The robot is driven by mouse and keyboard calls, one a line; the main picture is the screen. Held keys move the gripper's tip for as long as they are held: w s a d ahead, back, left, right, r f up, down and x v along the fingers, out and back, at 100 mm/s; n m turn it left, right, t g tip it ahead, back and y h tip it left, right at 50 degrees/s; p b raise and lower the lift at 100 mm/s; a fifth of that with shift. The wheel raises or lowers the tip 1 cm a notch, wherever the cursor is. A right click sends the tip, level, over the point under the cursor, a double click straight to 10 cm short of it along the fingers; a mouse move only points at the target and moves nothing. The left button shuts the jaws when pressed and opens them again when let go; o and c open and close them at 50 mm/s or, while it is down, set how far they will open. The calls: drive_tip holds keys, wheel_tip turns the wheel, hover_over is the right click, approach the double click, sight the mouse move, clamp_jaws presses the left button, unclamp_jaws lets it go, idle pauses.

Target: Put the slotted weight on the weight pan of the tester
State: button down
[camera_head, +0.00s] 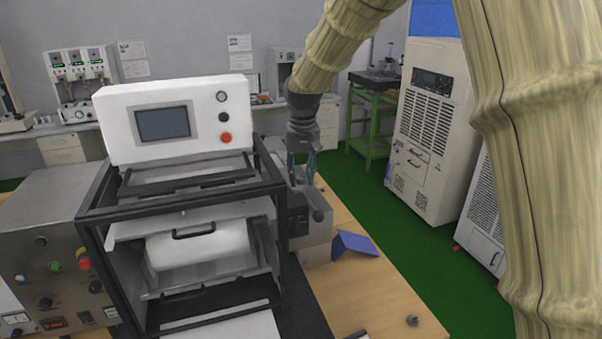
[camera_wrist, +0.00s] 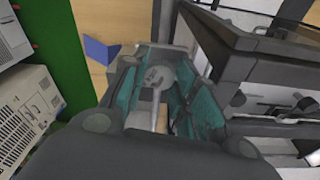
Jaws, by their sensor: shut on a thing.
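My gripper (camera_head: 304,178) points down over a grey machine (camera_head: 316,238) at the right side of the black-framed device, which I take to be the tester. In the wrist view, the teal-padded fingers of my gripper (camera_wrist: 165,85) are shut on a small grey round piece, which looks like the slotted weight (camera_wrist: 157,76). A thin pale bar shows below it between the fingers. I cannot make out the weight in the head view. The weight pan cannot be told apart clearly; the gripper and frame hide much of that area.
The black-framed device (camera_head: 183,196) with a white screen box stands close to the left of my gripper. A blue angled piece (camera_head: 354,244) lies on the wooden table (camera_head: 368,285) to the right. A small grey part (camera_head: 412,320) lies near the table's front right edge.

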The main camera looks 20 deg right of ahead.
drive_tip(key=shift+w+f, duration=0.2)
drive_tip(key=shift+f, duration=0.9)
idle(0.4)
drive_tip(key=c, duration=1)
unclamp_jaws()
drive_tip(key=shift+c, duration=0.2)
